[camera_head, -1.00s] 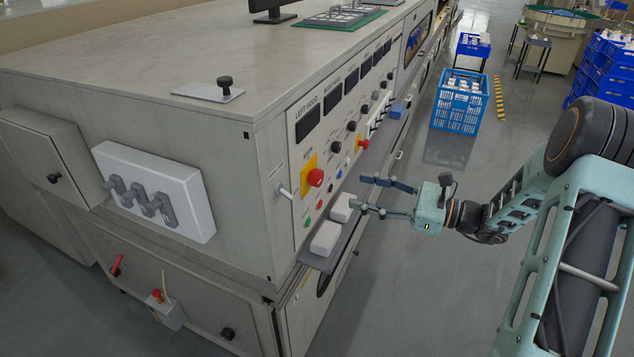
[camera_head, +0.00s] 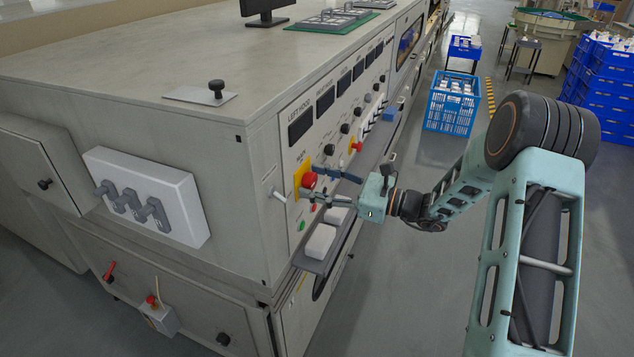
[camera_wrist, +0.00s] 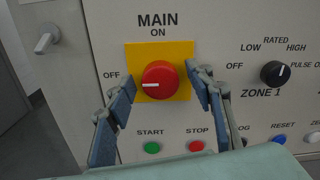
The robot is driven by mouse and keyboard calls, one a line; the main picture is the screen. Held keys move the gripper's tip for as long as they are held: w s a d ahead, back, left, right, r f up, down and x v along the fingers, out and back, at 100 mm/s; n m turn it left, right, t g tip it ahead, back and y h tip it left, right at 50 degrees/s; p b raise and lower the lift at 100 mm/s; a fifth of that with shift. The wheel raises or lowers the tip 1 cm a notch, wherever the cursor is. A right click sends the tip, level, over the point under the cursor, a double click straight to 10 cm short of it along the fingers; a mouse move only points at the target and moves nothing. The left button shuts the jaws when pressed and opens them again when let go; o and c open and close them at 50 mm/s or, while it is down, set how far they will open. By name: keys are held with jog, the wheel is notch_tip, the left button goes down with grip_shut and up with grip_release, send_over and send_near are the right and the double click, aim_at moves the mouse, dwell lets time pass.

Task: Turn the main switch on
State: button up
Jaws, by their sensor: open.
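The main switch is a red rotary knob (camera_wrist: 160,79) on a yellow plate (camera_wrist: 181,52), under the words MAIN and ON. Its white mark points left, toward OFF. In the head view the red knob (camera_head: 309,180) sits near the left end of the control panel. My gripper (camera_wrist: 163,88) is open, with one finger on each side of the knob in the wrist view. In the head view my gripper (camera_head: 318,183) reaches the panel at the knob. Whether the fingers touch it, I cannot tell.
Below the knob are a green START button (camera_wrist: 152,148) and a red STOP button (camera_wrist: 196,146). The ZONE 1 knob (camera_wrist: 274,73) is to the right. A lever handle (camera_wrist: 45,40) is at left. A shelf (camera_head: 312,265) with white blocks juts out below the panel.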

jog(key=c, duration=1.1)
jog(key=shift+r+m+p, duration=0.1)
jog(key=shift+m+p, duration=0.3)
jog(key=shift+p, duration=0.05)
jog(key=m+p, duration=0.2)
jog(key=p, duration=0.1)
jog(key=shift+r+m, duration=0.1)
jog(key=shift+m, duration=0.2)
jog(key=m+p, duration=0.4)
jog(key=m, duration=0.1)
jog(key=shift+m+p, duration=0.3)
jog(key=shift+p, duration=0.05)
jog(key=m+p, duration=0.3)
jog(key=m, duration=0.1)
jog(key=shift+w, duration=0.1)
jog(key=shift+f+m+p, duration=0.15)
jog(key=shift+m+p, duration=0.3)
jog(key=shift+m, duration=0.8)
jog(key=shift+f+m+p, duration=0.1)
jog(key=shift+m+p, duration=0.35)
jog(key=shift+m, duration=0.8)
